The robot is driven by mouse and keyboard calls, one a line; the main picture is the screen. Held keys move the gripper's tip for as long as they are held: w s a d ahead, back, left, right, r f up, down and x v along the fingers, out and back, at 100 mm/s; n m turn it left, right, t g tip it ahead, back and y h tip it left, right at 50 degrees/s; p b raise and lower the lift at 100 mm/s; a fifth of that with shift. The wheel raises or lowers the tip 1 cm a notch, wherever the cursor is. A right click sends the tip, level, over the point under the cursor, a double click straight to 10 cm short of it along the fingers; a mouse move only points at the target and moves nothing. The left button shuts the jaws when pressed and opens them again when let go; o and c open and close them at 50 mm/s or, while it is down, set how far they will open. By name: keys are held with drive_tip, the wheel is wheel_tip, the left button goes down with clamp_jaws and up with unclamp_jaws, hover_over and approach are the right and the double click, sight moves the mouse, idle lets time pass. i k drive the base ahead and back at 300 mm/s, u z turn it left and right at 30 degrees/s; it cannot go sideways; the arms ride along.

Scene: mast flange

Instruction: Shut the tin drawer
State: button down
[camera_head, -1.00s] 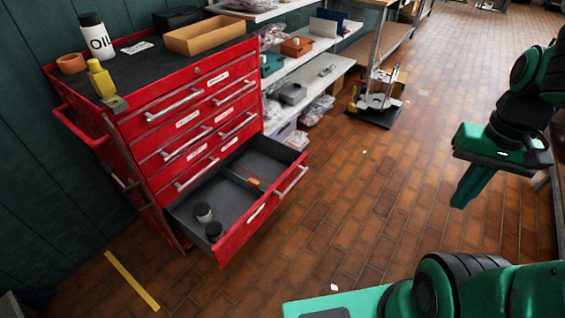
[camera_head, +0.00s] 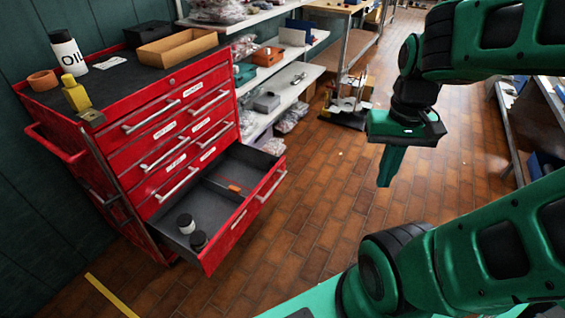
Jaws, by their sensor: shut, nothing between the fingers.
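The tin drawer (camera_head: 236,224) is the bottom drawer of a red tool cabinet (camera_head: 110,145) on the left, and it stands pulled well out. It has a grey inside with a divider, two small dark tins with pale parts (camera_head: 186,223) (camera_head: 198,240) in the near compartment and a small orange item (camera_head: 234,188) farther back. A pale bar handle (camera_head: 271,187) runs along its front. The drawers above look closed. My gripper (camera_head: 385,182) is shut and empty, pointing down over the floor, to the right of the drawer front and apart from it.
On the cabinet top stand an oil bottle (camera_head: 68,54), a yellow bottle (camera_head: 76,94) and a cardboard tray (camera_head: 177,48). Shelves (camera_head: 285,93) with parts stand behind the cabinet. A wheeled stand (camera_head: 347,110) is farther back. Brick floor is clear between drawer and gripper.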

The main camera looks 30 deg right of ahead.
sight(224, 220)
drive_tip(key=i, duration=0.95)
drive_tip(key=z, duration=0.05)
